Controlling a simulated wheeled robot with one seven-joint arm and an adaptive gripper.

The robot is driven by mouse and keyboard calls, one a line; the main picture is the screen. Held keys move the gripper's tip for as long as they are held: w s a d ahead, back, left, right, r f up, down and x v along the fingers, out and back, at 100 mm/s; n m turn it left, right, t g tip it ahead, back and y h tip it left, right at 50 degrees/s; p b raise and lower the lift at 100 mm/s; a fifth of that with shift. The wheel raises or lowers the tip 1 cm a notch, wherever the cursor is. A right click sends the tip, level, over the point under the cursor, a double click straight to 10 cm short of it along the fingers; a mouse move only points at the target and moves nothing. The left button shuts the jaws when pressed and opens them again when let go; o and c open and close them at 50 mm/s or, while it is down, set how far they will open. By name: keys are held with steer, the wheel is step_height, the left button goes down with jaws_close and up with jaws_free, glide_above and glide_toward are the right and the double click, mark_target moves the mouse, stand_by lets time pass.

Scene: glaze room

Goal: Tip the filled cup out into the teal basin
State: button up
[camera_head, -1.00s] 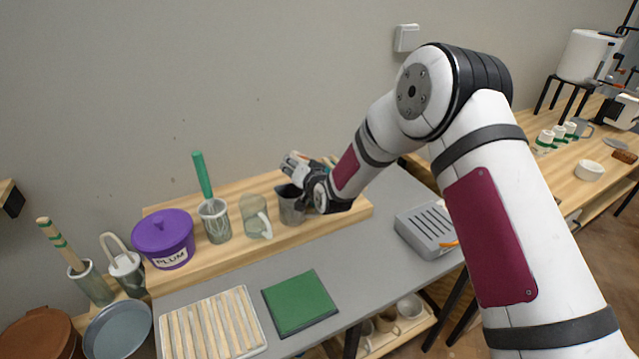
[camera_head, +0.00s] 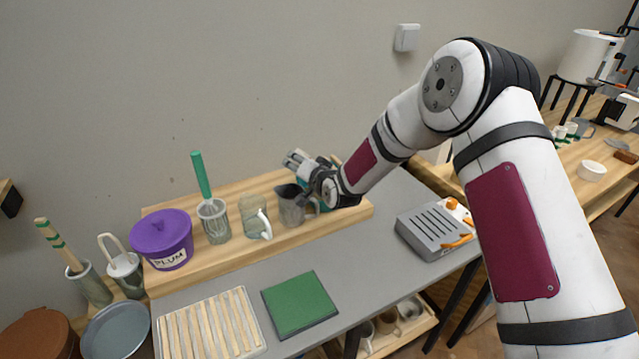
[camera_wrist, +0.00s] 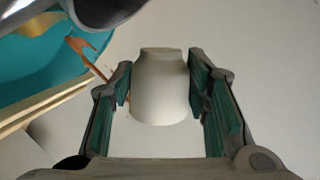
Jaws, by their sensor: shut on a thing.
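My gripper (camera_head: 299,163) is over the wooden riser at the back of the bench, beside a grey metal pitcher (camera_head: 291,206). In the wrist view my gripper (camera_wrist: 160,82) is shut on a plain cream cup (camera_wrist: 160,95), with a teal-padded finger on each side. The cup's opening and contents do not show, and its tilt is hard to tell. The teal basin (camera_wrist: 45,72) is at the upper left of the wrist view, with orange shapes in or behind it. In the head view it is mostly hidden behind my gripper.
A glass mug (camera_head: 255,218), a whisk pot (camera_head: 213,222) and a purple lidded tub (camera_head: 162,240) stand left along the riser (camera_head: 235,260). A green mat (camera_head: 299,304) and a slatted tray (camera_head: 210,325) lie in front. A grey slotted box (camera_head: 432,232) is at right.

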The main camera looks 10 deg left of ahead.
steer(key=shift+f+m+g+y+b, duration=0.3)
steer(key=shift+f+m, duration=0.1)
steer(key=shift+m, duration=0.2)
stand_by(0.3)
steer(key=shift+d+r+m, duration=0.1)
steer(key=shift+r+m, duration=0.2)
steer(key=shift+m, duration=0.3)
stand_by(0.4)
steer(key=shift+w+f+m+y+b, duration=0.1)
steer(key=shift+f+m+y+b, duration=0.3)
steer(key=shift+m+y+b, duration=0.15)
stand_by(0.4)
steer(key=shift+w+d+f+m+g+b, duration=0.25)
steer(key=shift+w+d+m+g+b, duration=0.1)
steer(key=shift+d+m+g, duration=0.1)
steer(key=shift+d+f, duration=0.1)
